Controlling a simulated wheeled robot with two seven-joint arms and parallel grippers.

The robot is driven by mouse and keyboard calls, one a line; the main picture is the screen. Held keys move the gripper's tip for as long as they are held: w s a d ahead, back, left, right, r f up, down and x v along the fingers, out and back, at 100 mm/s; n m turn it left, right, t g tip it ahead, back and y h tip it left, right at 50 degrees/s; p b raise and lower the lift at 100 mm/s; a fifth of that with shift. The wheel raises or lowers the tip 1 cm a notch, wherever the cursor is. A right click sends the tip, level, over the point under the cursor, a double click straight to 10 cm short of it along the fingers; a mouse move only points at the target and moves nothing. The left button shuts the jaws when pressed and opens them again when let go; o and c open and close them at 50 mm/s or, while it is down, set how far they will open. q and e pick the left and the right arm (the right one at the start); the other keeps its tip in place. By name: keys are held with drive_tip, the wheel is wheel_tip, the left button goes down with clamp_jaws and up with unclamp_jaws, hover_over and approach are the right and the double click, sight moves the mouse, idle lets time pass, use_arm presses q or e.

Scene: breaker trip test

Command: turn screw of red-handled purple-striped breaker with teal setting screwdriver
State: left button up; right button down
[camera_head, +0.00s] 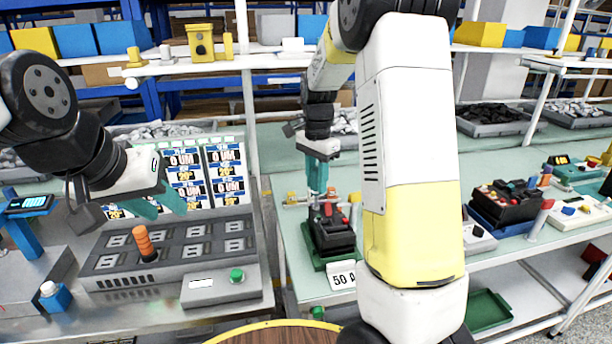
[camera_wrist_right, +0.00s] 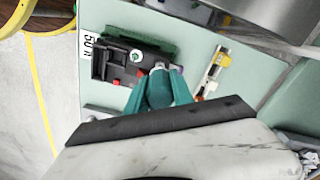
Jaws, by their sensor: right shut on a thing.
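My right gripper (camera_head: 318,178) points down over a black breaker (camera_head: 331,238) that has a red part on top and sits in a green tray. In the right wrist view, its teal fingers are shut on a teal screwdriver (camera_wrist_right: 160,88), seen nearly end-on. The screwdriver's grey end lies over the edge of the breaker (camera_wrist_right: 112,66). My left gripper (camera_head: 157,204) is open and empty, above the grey test bench at left.
An orange-handled tool (camera_head: 143,243) stands on the test bench (camera_head: 110,263). Another dark breaker (camera_head: 500,200) sits in a blue tray at right.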

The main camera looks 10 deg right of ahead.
drive_tip(key=shift+m, duration=1)
drive_tip(key=shift+m, duration=1)
drive_tip(key=shift+m, duration=1)
drive_tip(key=shift+r, duration=0.15)
drive_tip(key=shift+r, duration=1.15)
